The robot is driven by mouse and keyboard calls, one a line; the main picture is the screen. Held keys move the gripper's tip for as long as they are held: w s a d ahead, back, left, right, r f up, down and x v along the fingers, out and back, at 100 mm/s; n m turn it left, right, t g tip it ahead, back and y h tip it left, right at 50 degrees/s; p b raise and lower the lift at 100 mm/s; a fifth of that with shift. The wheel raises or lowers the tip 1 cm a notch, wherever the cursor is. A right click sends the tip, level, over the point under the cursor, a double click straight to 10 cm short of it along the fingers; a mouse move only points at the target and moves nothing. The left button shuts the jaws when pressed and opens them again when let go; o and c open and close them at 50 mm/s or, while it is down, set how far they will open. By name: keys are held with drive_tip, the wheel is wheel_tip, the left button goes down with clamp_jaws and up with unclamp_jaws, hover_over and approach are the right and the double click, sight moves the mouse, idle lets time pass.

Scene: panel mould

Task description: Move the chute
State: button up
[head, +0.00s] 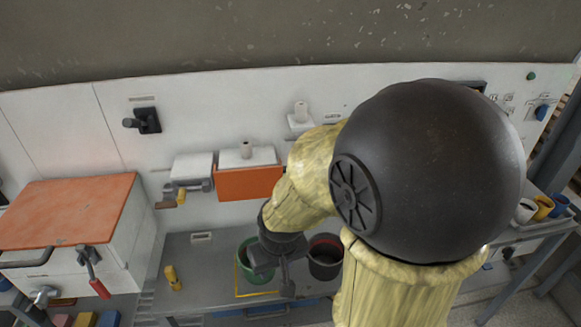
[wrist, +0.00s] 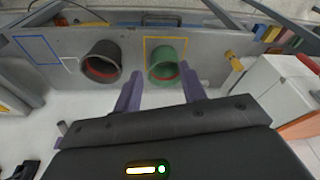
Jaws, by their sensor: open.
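No part is plainly marked as the chute, and I cannot tell which one it is. An orange sloping panel (head: 248,183) hangs under a white ledge on the wall, behind my arm's left side. My gripper (wrist: 162,90) is open, with its two purple fingers apart and nothing between them. In the head view my gripper (head: 277,277) hangs over the shelf, between a green bucket (head: 243,268) and a dark bucket (head: 325,265). In the wrist view the green bucket (wrist: 166,76) is just beyond the fingertips and the dark bucket (wrist: 99,72) is to its left.
A yellow outline (head: 237,280) surrounds the green bucket's place. A yellow object (head: 173,279) stands left on the shelf. A white cabinet with an orange top (head: 75,205) stands at far left. Several cups (head: 543,207) are at right. A blue outline (wrist: 37,50) encloses bare shelf.

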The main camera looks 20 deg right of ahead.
drive_tip(key=w+d+f+m+t+p, duration=0.2)
drive_tip(key=w+d+m+t+p, duration=0.25)
drive_tip(key=w+d+m, duration=0.55)
drive_tip(key=w+d+r+m+t+y+p, duration=0.1)
drive_tip(key=d+r+m+t+y, duration=0.1)
drive_tip(key=d+r+m+t, duration=0.4)
drive_tip(key=d+m+t, duration=0.1)
drive_tip(key=d+t, duration=0.1)
drive_tip(key=d, duration=0.1)
drive_tip(key=shift+w+d+r+m+p, duration=0.15)
drive_tip(key=shift+w+m+p, duration=0.15)
drive_tip(key=shift+p, duration=0.1)
drive_tip(key=shift+w+t, duration=0.1)
drive_tip(key=shift+t, duration=0.15)
drive_tip(key=p+x, duration=0.4)
drive_tip(key=x, duration=1.3)
